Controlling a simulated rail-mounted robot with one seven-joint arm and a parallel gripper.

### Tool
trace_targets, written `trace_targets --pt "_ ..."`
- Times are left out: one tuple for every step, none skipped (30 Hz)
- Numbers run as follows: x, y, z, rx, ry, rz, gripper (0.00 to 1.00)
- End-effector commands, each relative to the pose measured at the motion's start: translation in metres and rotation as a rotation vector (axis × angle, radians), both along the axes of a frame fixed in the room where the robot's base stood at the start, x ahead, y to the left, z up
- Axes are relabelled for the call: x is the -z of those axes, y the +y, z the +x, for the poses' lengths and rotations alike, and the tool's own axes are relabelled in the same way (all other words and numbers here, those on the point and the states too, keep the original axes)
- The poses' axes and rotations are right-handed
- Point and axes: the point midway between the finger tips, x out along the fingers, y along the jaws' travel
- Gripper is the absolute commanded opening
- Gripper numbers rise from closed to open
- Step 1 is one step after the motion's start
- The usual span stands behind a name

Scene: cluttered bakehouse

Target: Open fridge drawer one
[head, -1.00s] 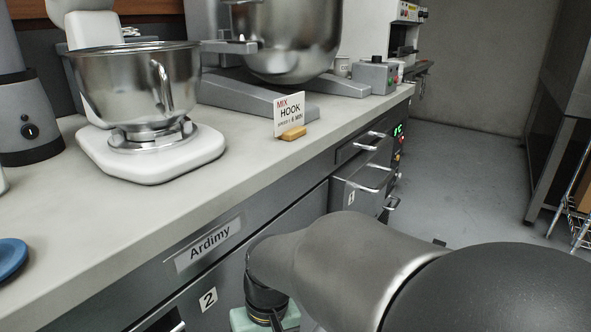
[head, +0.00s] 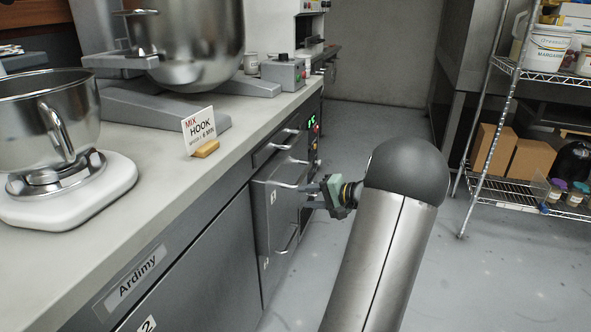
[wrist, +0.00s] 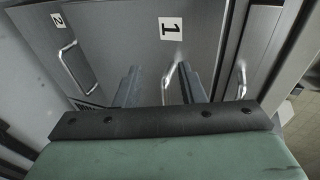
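The fridge drawer front marked 1 (head: 272,222) is under the worktop and looks shut. It fills the upper middle of the wrist view (wrist: 195,60). Its upright-looking bar handle (wrist: 168,84) shows in the wrist view between my two fingers, nearer the right one. In the head view the handle (head: 286,185) is just left of my fingertips. My gripper (head: 308,196) is open and faces the drawer front; its fingers (wrist: 158,68) stand apart with nothing held. I cannot tell whether the fingertips reach past the handle.
A front marked 2 (wrist: 75,30) adjoins on the left with its own handle (wrist: 72,70). Another handle (wrist: 241,80) is to the right. A wire shelf (head: 520,185) stands across the open floor.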

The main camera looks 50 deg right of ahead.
Motion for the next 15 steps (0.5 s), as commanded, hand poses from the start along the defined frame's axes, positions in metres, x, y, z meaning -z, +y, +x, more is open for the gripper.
trace_targets --pt "-0.005 -0.038 -0.022 0.085 -0.054 0.004 0.36" --pt "-0.006 -0.054 -0.032 0.123 -0.082 0.001 0.36" --pt "-0.008 -0.073 -0.044 0.169 -0.114 -0.004 0.36" --pt "-0.009 -0.084 -0.053 0.196 -0.133 -0.007 0.36" --pt "-0.009 -0.094 -0.059 0.221 -0.150 -0.010 0.36" --pt "-0.010 -0.103 -0.067 0.244 -0.168 -0.014 0.36" --pt "-0.010 -0.108 -0.071 0.257 -0.177 -0.015 0.36" --pt "-0.010 -0.110 -0.071 0.263 -0.182 -0.017 0.36" --pt "-0.010 -0.107 -0.067 0.255 -0.178 -0.018 0.36" --pt "-0.009 -0.107 -0.065 0.254 -0.177 -0.017 0.36" --pt "-0.008 -0.107 -0.063 0.254 -0.176 -0.017 0.36" --pt "-0.007 -0.107 -0.059 0.254 -0.175 -0.018 0.36" --pt "-0.006 -0.107 -0.055 0.253 -0.175 -0.017 0.36" --pt "-0.005 -0.107 -0.050 0.252 -0.175 -0.017 0.36" --pt "-0.003 -0.107 -0.043 0.251 -0.175 -0.017 0.36"
